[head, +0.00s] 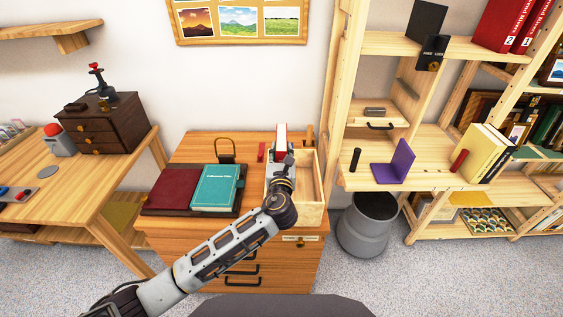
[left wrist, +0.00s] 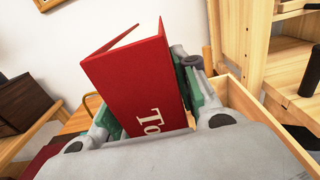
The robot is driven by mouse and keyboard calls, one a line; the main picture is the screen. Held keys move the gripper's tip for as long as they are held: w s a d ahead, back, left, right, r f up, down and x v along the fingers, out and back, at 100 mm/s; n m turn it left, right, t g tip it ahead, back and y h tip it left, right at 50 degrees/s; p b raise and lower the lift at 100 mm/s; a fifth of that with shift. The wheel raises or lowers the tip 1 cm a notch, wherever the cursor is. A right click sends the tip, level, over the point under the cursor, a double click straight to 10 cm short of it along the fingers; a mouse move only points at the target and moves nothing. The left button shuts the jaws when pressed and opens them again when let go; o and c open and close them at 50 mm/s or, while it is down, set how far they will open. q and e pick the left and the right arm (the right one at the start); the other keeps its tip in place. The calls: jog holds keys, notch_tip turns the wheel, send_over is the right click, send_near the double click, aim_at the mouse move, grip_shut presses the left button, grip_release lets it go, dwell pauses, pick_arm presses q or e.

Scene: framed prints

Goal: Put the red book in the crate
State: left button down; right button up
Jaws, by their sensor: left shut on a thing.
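The red book (head: 281,130) is upright in my left gripper (head: 281,153), over the left part of the crate. In the left wrist view the red book (left wrist: 138,82) stands tilted between the green-padded fingers of the left gripper (left wrist: 190,95), with its pages upward and white lettering on its cover. The open light-wood crate (head: 312,188) sits on the drawer cabinet; its wall also shows in the left wrist view (left wrist: 250,112). The gripper hides the book's lower end, so I cannot tell whether it touches the crate floor. My right gripper is not in view.
A teal book (head: 216,187) and a dark red book (head: 172,190) lie on a dark tray left of the crate.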

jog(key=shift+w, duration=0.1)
pick_arm(q)
jog(key=shift+f+b, duration=0.4)
jog(key=shift+f, duration=1.4)
jog(key=c, duration=1.5)
grip_release()
jog(key=shift+f, duration=0.15)
jog(key=shift+c, duration=0.2)
jog(key=o, duration=0.4)
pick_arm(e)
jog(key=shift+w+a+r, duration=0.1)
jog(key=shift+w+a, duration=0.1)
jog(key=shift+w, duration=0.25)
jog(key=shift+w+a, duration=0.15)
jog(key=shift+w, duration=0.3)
pick_arm(q)
jog(key=shift+o, duration=0.2)
